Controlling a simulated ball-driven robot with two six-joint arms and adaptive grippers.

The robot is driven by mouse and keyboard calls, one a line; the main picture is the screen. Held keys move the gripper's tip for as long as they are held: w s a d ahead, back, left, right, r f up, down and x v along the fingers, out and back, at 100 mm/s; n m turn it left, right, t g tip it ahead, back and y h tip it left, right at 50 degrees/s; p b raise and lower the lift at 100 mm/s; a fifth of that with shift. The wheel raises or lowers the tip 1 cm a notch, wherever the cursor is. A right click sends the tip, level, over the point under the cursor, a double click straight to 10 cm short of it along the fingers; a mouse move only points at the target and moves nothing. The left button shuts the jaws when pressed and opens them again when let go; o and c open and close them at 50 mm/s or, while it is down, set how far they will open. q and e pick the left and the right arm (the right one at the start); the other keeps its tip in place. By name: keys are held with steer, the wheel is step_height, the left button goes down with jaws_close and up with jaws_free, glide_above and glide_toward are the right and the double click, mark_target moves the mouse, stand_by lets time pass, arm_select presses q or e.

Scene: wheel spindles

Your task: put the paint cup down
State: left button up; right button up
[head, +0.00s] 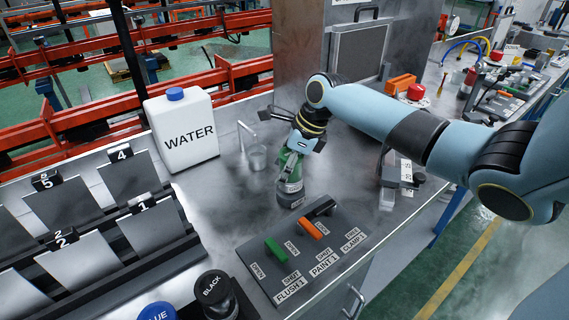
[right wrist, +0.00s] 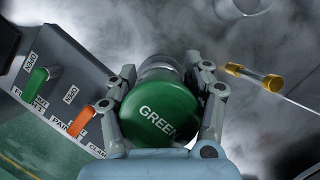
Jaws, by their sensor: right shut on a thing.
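The paint cup (head: 289,189) is a dark cup with a green lid, just behind the lever panel. In the right wrist view its lid (right wrist: 160,112) reads GREEN. My right gripper (head: 293,163) is shut on the cup, with one finger on each side. The cup looks upright, with its base close to the bench top; I cannot tell whether it touches. My left gripper is not in view.
A lever panel (head: 265,270) with green, orange and black levers stands in front of the cup. A small clear beaker (head: 257,158) is behind it, left. A WATER jug (head: 182,132) and BLACK (head: 214,292) and BLUE (head: 157,312) pots are left.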

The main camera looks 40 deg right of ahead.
steer(key=shift+f, duration=0.15)
steer(key=o, duration=1.5)
steer(key=shift+r, duration=0.3)
steer(key=v, duration=1.2)
steer(key=shift+r, duration=0.3)
